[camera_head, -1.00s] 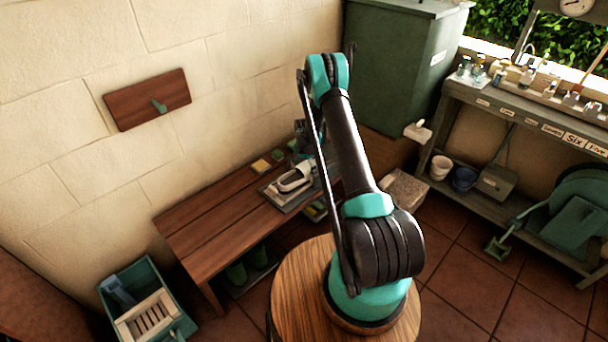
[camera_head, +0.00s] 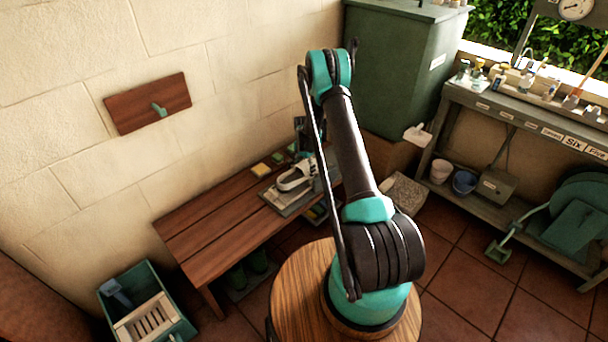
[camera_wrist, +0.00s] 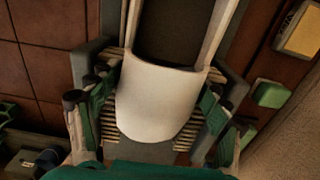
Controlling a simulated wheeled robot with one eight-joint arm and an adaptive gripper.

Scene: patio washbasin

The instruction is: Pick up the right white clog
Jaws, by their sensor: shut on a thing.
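A white clog (camera_head: 294,180) is at the grey tray (camera_head: 268,195) on the wooden bench. In the wrist view the same clog (camera_wrist: 160,105) fills the middle, its rounded white end towards me and its dark inside beyond. My gripper (camera_wrist: 150,115) is shut on the clog, with dark-and-green fingers against its left and right sides. Slats of the tray show beneath the clog. In the head view my arm hides part of the gripper, and I cannot tell whether the clog is clear of the tray.
The wooden bench (camera_head: 205,225) stands against the pale block wall. Yellow and green blocks (camera_head: 260,169) lie beside the tray. A green bin (camera_head: 400,70) stands behind. A teal crate (camera_head: 150,310) is on the floor at left, and a round wooden table (camera_head: 300,305) is in front.

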